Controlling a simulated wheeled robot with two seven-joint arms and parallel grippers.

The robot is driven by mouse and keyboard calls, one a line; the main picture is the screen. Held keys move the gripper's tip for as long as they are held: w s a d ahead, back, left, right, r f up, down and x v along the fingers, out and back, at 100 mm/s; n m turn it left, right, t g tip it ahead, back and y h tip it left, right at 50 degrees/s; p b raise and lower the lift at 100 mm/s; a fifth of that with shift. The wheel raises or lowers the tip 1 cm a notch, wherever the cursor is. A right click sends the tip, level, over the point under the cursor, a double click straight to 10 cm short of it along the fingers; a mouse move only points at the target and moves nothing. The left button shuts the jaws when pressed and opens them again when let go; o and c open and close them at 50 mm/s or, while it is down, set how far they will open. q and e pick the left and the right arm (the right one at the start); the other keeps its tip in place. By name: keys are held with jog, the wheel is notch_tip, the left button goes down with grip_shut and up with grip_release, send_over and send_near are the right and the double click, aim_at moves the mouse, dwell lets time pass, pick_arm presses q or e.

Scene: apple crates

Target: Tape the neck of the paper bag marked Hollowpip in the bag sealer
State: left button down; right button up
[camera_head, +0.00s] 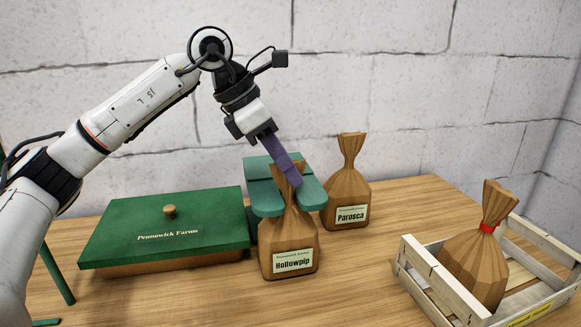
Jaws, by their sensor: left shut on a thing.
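The brown paper bag marked Hollowpip (290,242) is upright at the front of the green bag sealer (261,172). Its neck is between the sealer's two green arms. My left gripper (291,172) comes down from above, its purple fingers shut on the top of this bag's neck. The fingers and sealer arms hide part of the neck. I cannot tell whether the bag's base touches the table. My right gripper is not in view.
A paper bag marked Parosca (347,196) stands behind right of the sealer. A green-lidded Pennowick Farms box (130,222) is at left. A slatted crate (430,275) at right holds a bag with a red-taped neck (487,228). Table (365,275) is clear between the Hollowpip bag and crate.

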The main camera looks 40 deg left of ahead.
pick_arm(q)
jog(key=shift+w+a, duration=0.2)
jog(key=shift+r, duration=0.1)
dwell(0.4)
